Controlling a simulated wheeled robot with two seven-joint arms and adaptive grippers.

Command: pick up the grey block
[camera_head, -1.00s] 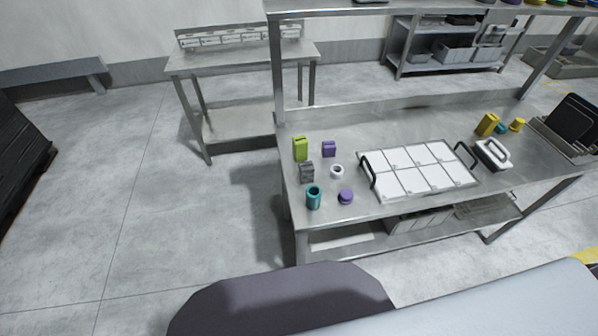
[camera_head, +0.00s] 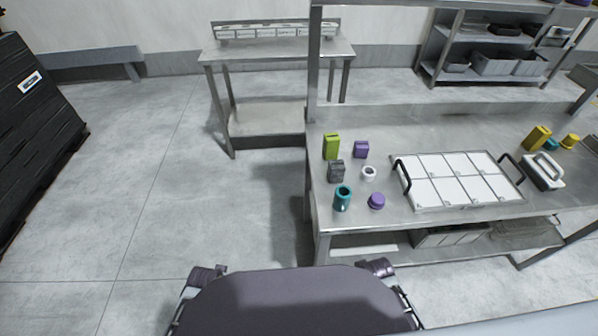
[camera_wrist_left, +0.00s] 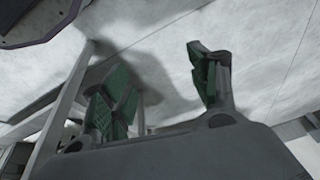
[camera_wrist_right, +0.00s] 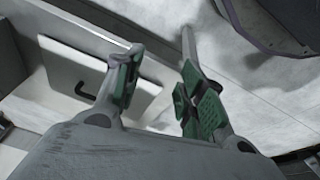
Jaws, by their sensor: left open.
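The grey block (camera_head: 336,171) stands on the left part of the steel table, between a green block behind it and a teal cup in front. Nothing holds it. In the left wrist view my left gripper (camera_wrist_left: 165,95) is open, its green-padded fingers wide apart and empty. In the right wrist view my right gripper (camera_wrist_right: 155,90) also has its green-padded fingers apart with nothing between them. Both grippers are away from the block. The grey block cannot be made out in either wrist view.
Close around the block are the green block (camera_head: 331,146), a purple block (camera_head: 361,149), a white ring (camera_head: 369,173), the teal cup (camera_head: 342,197) and a purple round piece (camera_head: 377,201). A white panelled tray (camera_head: 416,206) lies to the right. Floor is clear left of the steel table (camera_head: 400,125).

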